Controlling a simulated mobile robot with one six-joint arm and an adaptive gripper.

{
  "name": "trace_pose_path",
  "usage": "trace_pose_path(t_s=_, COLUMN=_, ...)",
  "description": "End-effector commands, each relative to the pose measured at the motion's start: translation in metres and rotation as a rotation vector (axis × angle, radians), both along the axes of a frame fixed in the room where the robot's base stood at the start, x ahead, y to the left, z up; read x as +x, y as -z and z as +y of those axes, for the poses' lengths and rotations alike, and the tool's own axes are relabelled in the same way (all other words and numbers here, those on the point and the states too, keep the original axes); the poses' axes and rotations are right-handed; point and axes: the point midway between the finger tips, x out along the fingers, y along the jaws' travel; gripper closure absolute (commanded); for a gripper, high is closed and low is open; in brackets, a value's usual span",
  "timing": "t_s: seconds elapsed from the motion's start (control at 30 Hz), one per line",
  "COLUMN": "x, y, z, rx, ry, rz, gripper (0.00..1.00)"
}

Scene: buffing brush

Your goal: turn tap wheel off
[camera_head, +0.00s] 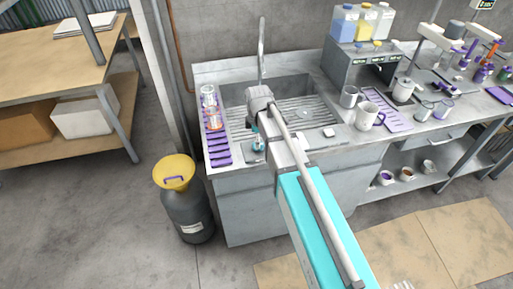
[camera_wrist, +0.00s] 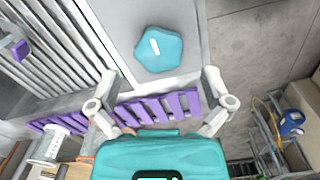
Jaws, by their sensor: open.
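The tap wheel (camera_wrist: 158,48) is a teal, rounded five-sided knob with a short white mark, on the grey counter edge beside the sink. In the wrist view it lies just beyond my gripper (camera_wrist: 160,78), roughly centred between the spread fingers. The fingers are open with nothing between them, and they appear apart from the wheel. In the head view a small teal part (camera_head: 258,144) shows at the sink's front, beside my arm. My arm hides much of that area and the fingers there.
A purple rack (camera_head: 217,150) with bottles lies left of the sink (camera_head: 290,92), and it also shows in the wrist view (camera_wrist: 165,107). A tall faucet (camera_head: 261,50) stands behind. White mugs (camera_head: 367,117) sit right. A grey drum with yellow funnel (camera_head: 175,172) stands on the floor left.

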Motion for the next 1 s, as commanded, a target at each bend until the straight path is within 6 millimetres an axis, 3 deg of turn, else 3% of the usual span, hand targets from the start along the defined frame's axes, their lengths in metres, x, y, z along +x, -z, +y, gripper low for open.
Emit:
trace_pose_path(t_s=0.3, x=0.000, y=0.023, z=0.000, rx=0.000, ry=0.000, rz=0.000, gripper=0.00)
trace_pose_path(t_s=0.83, x=0.000, y=0.028, z=0.000, rx=0.000, ry=0.000, rz=0.000, gripper=0.00)
trace_pose_path(t_s=0.87, x=0.000, y=0.028, z=0.000, rx=0.000, ry=0.000, rz=0.000, gripper=0.02)
trace_pose_path(t_s=1.0, x=0.000, y=0.028, z=0.000, rx=0.000, ry=0.000, rz=0.000, gripper=0.28)
